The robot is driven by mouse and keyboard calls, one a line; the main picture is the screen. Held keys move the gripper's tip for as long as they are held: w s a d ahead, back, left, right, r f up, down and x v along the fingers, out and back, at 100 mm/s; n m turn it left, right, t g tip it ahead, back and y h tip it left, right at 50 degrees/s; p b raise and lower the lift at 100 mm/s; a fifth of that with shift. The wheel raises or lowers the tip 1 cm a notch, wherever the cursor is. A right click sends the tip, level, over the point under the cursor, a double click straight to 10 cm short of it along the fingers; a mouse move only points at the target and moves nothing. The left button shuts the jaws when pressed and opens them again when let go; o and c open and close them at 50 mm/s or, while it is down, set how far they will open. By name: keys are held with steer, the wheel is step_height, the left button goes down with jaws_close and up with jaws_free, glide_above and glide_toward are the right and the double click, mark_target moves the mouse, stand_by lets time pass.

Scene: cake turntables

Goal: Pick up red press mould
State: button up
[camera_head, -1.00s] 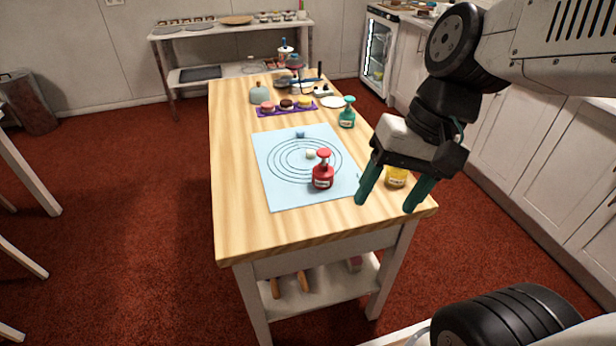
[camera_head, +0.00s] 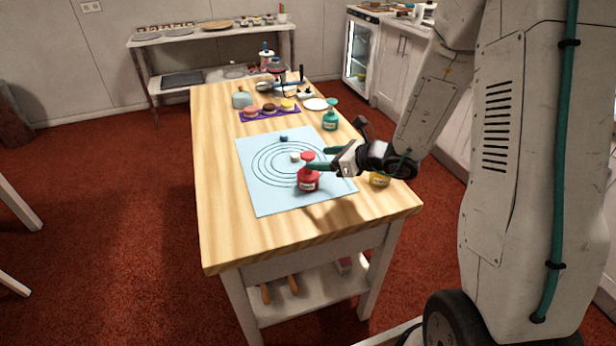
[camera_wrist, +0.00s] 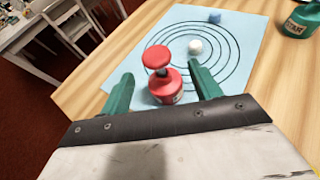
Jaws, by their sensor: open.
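The red press mould (camera_head: 309,181) stands upright on the light blue mat (camera_head: 262,198), near the mat's right front part. It has a round red knob on top and a pale label on its body. My gripper (camera_head: 322,158) is open and reaches in from the right, low over the mat. In the wrist view, the red press mould (camera_wrist: 163,82) shows between the two green fingers of my gripper (camera_wrist: 158,88), a little nearer the left-right middle. I cannot tell whether either finger touches it.
A white piece (camera_head: 295,157) and a blue piece (camera_head: 283,138) lie on the mat. A green press mould (camera_head: 330,117) stands behind, and a yellow one (camera_head: 380,179) sits by my arm. A purple tray (camera_head: 262,116) of cakes is farther back. The table's left side is clear.

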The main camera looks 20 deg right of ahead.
mark_target(303, 157)
steer(key=x, duration=0.7)
steer(key=shift+w+a+r, duration=0.1)
steer(key=shift+w+a, duration=0.05)
steer(key=shift+a, duration=0.1)
steer(key=shift+c, duration=0.3)
jaws_close()
steer(key=shift+r, duration=0.2)
